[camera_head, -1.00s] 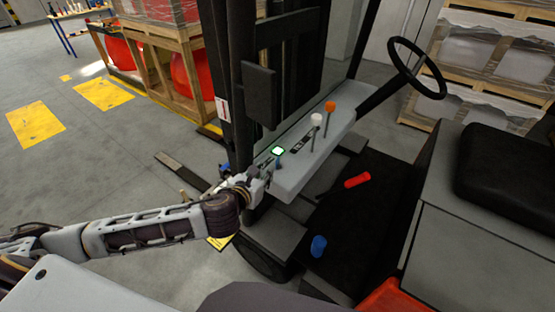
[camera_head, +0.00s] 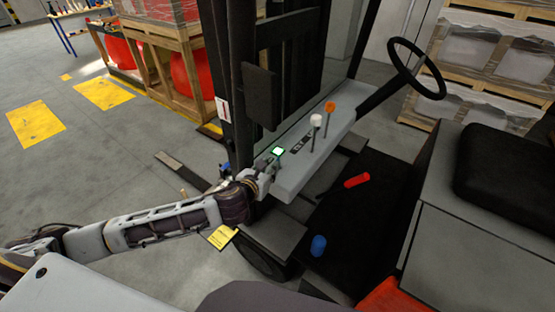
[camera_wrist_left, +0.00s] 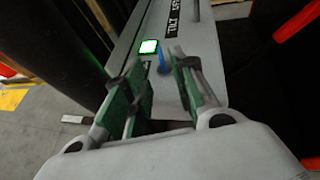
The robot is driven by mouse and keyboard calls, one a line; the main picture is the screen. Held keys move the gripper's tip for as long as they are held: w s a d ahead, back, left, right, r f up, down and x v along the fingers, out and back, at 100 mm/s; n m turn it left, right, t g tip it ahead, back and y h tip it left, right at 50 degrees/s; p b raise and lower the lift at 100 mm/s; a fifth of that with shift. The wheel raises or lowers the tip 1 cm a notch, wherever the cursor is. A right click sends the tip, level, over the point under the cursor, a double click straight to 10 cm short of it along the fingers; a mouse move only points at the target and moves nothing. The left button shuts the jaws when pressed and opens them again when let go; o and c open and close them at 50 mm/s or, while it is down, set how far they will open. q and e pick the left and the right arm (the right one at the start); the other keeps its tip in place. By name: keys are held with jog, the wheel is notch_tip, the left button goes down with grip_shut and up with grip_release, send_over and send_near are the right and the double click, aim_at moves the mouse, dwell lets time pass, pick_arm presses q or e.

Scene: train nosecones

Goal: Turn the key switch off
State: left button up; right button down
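The grey forklift console (camera_head: 322,143) carries a small square lit green-white (camera_head: 278,151) near its left end. In the left wrist view, this lit square (camera_wrist_left: 148,47) has a small blue upright piece (camera_wrist_left: 162,62) just beside it, which looks like the key switch. My left gripper (camera_head: 268,170) is at the console's left end. In the left wrist view its green-padded fingers (camera_wrist_left: 160,80) are apart, with the blue piece near the tips, between them. I cannot tell whether either finger touches it. My right gripper is not in view.
Levers with a white knob (camera_head: 316,120) and an orange knob (camera_head: 330,107) rise from the console. A black mast (camera_head: 262,95) stands behind, and a steering wheel (camera_head: 417,69) at right. A red cylinder (camera_head: 357,181) and a blue one (camera_head: 319,245) are by the footwell.

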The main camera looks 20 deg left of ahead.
aim_at(278, 159)
pick_arm(q)
jog(key=shift+p+x, duration=0.6)
jog(key=shift+x, duration=4.1)
grip_shut()
